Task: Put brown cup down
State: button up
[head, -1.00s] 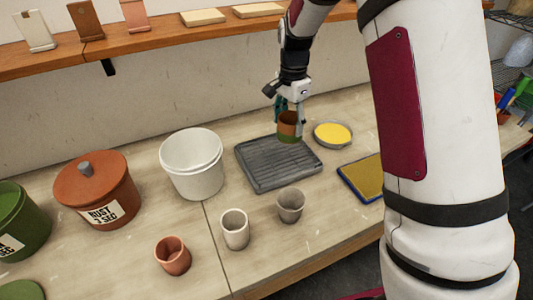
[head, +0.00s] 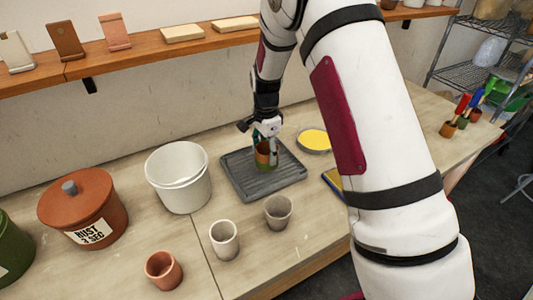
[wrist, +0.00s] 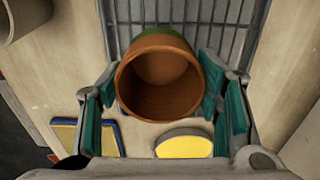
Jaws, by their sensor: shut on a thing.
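The brown cup (head: 264,158) has a green lower part, and its open mouth faces the camera in the wrist view (wrist: 160,84). My gripper (head: 267,150) is shut on it, with teal finger pads on either side of the cup. The cup is upright over the middle of the grey ribbed tray (head: 235,183), at or just above its surface. I cannot tell whether its base touches. The tray's ribs also show beyond the cup in the wrist view (wrist: 212,40).
A yellow dish (head: 314,140) is right of the tray, with a blue-edged yellow pad (head: 333,180) nearby. A grey cup (head: 278,212), a pale cup (head: 224,240) and a terracotta cup (head: 163,271) stand in front. A white bucket (head: 180,185) and a rust-labelled pot (head: 85,210) are left.

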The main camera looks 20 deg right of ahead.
jog(key=shift+f, duration=0.65)
jog(key=o, duration=1.3)
jog(key=shift+f, duration=0.15)
jog(key=shift+c, duration=0.2)
